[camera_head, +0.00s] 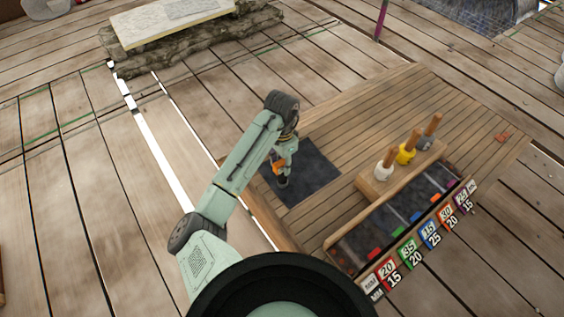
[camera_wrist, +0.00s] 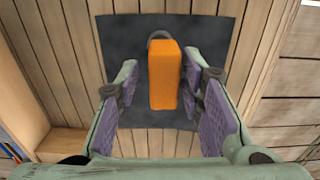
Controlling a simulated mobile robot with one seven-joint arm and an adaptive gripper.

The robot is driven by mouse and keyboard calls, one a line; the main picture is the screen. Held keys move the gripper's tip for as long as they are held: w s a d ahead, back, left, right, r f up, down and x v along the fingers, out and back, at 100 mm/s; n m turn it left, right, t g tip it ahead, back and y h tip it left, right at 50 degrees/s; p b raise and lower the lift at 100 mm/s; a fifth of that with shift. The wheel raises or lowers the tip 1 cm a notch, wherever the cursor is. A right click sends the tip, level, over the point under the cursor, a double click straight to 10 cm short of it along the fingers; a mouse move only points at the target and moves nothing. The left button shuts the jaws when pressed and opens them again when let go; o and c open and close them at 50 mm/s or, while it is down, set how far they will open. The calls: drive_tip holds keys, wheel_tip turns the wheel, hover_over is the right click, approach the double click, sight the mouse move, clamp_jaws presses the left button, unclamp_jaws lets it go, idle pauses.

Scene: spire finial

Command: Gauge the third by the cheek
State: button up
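An orange block (camera_wrist: 164,78) stands over the dark mat in the wrist view, between the two purple-padded fingers of my gripper (camera_wrist: 160,75). A clear gap shows between the block and the left finger; the right finger is closer, and any contact there is hard to tell. A dark rounded part shows behind the block's top. In the head view my gripper (camera_head: 282,172) points down over the dark mat (camera_head: 315,172), with a bit of orange (camera_head: 277,166) showing beside it. The long tray (camera_head: 336,240) holds coloured pieces in compartments, with coloured number cards (camera_head: 410,250) along its front.
A wooden stand (camera_head: 367,185) right of the mat carries three wooden-handled tools with white (camera_head: 383,172), yellow (camera_head: 405,155) and grey (camera_head: 427,140) heads. A pale slab (camera_head: 165,20) on a rough stone base lies at the back. The planked top behind the mat is clear.

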drive_tip(key=shift+o, duration=0.7)
